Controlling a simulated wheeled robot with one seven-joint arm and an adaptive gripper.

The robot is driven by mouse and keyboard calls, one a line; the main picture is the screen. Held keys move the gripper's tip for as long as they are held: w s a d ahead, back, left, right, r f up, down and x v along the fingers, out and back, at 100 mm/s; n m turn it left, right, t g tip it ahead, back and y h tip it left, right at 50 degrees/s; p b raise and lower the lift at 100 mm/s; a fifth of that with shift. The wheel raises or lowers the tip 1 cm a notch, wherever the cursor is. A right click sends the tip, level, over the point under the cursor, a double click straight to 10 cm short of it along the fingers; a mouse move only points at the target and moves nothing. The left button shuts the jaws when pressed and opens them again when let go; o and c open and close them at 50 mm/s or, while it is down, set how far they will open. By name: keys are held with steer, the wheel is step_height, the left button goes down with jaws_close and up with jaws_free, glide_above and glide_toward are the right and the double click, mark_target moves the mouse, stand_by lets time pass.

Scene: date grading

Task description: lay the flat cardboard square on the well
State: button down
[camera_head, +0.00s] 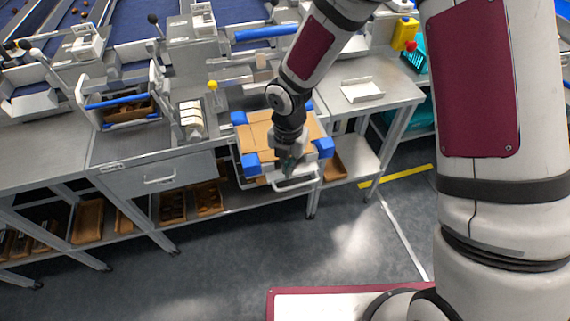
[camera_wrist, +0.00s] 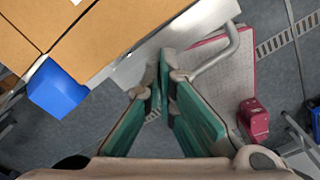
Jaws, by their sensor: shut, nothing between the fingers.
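Flat brown cardboard (camera_head: 258,135) lies level across the top of a white frame with blue corner blocks (camera_head: 324,147). Seams cross the cardboard, which also shows at the upper left of the wrist view (camera_wrist: 105,38). I cannot tell which part is the square or whether the well is this frame's top; no open well shows. My gripper (camera_head: 287,170) is over the frame's front edge, near the white handle (camera_head: 296,184). In the wrist view my green-fingered gripper (camera_wrist: 166,88) is shut and empty, beside the cardboard, with floor beyond its tips.
A grey bench with a drawer (camera_head: 160,176) stands left of the frame. A side table (camera_head: 385,97) with a white tray (camera_head: 362,90) stands right. Brown bins (camera_head: 88,220) fill the lower shelf. Floor (camera_head: 225,260) in front is clear.

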steer(key=shift+w+d, duration=0.35)
steer(key=shift+w, duration=0.5)
steer(key=shift+w+d+b, duration=0.3)
steer(key=shift+w+b, duration=0.2)
steer(key=shift+w, duration=0.45)
steer(key=shift+s, duration=0.1)
steer(key=shift+s+a, duration=0.1)
